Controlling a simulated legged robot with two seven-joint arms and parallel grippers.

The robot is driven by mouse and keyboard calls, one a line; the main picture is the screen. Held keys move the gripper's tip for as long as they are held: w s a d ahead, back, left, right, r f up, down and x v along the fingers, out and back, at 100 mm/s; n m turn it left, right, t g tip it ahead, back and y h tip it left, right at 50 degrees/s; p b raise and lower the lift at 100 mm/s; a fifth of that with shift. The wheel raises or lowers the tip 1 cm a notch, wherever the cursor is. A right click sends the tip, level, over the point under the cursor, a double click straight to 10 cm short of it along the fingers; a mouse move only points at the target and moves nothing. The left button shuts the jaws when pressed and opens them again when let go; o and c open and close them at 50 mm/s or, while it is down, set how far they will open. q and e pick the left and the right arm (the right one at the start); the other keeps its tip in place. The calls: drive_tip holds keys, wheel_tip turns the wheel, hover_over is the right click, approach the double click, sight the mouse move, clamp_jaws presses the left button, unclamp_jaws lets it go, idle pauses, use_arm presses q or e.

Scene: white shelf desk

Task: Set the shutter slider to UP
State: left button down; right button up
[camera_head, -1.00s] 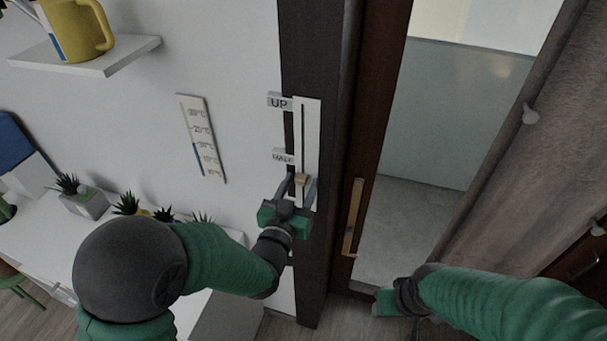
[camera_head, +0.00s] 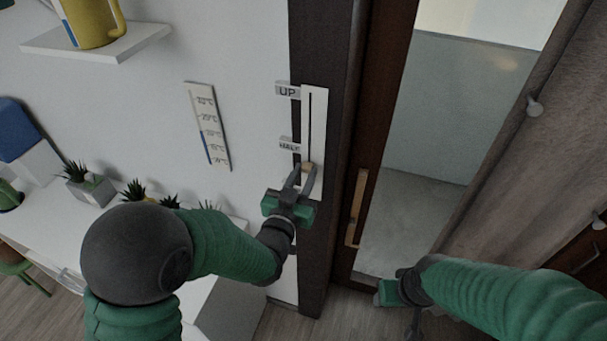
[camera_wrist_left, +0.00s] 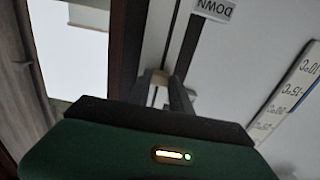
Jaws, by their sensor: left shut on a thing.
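The shutter slider is a white vertical plate (camera_head: 318,125) with a dark slot, fixed on the dark frame beside the door. Its small tan knob (camera_head: 307,166) sits a little below the HALF label (camera_head: 289,144) and well below the UP label (camera_head: 287,91). My left gripper (camera_head: 305,178) is shut on the knob from below. In the left wrist view the knob (camera_wrist_left: 158,76) shows between the fingers, and a DOWN label (camera_wrist_left: 214,10) is at the top. My right gripper (camera_head: 388,292) hangs low near the door's base; its fingers are not clear.
A thermometer plate (camera_head: 207,127) hangs on the wall left of the slider. A shelf (camera_head: 100,50) holds a yellow mug (camera_head: 92,25). Potted plants stand on the white desk (camera_head: 40,228) at lower left. A door handle (camera_head: 356,208) and curtain (camera_head: 520,150) are right.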

sight(311, 94)
use_arm(q)
drive_tip(key=shift+r, duration=0.1)
idle(0.7)
wheel_tip(311, 94, up, 19)
drive_tip(key=p, duration=0.9)
drive_tip(key=shift+r, duration=0.15)
drive_tip(key=shift+w+r, duration=0.1)
drive_tip(key=shift+r, duration=0.1)
drive_tip(key=c, duration=1.6)
unclamp_jaws()
drive_tip(key=o, duration=0.4)
drive_tip(key=shift+o, duration=0.2)
drive_tip(key=shift+f, duration=0.2)
drive_tip(key=shift+f, duration=0.1)
